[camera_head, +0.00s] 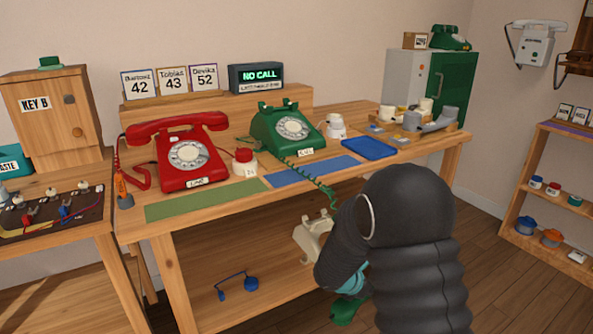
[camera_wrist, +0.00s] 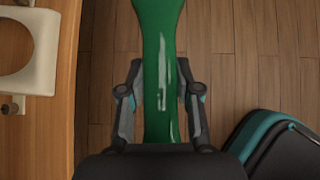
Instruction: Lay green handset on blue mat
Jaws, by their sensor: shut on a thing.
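The green handset (camera_wrist: 158,40) is between the two fingers of my gripper (camera_wrist: 160,100) in the wrist view, and the gripper is shut on it. In the head view one end of the green handset (camera_head: 345,312) shows low, below the table top's front edge, with my arm hiding the rest. A green coiled cord (camera_head: 318,184) runs from it up to the green phone (camera_head: 285,130) on the table, whose cradle is empty. The blue mat (camera_head: 313,171) lies bare on the table in front of the green phone. The handset is apart from the mat.
The red phone (camera_head: 188,155) with its handset on stands left, behind a green mat (camera_head: 205,199). A red button (camera_head: 244,160) stands between the phones. A blue tray (camera_head: 369,148) lies right of the blue mat. A cream phone (camera_head: 312,232) sits on the lower shelf.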

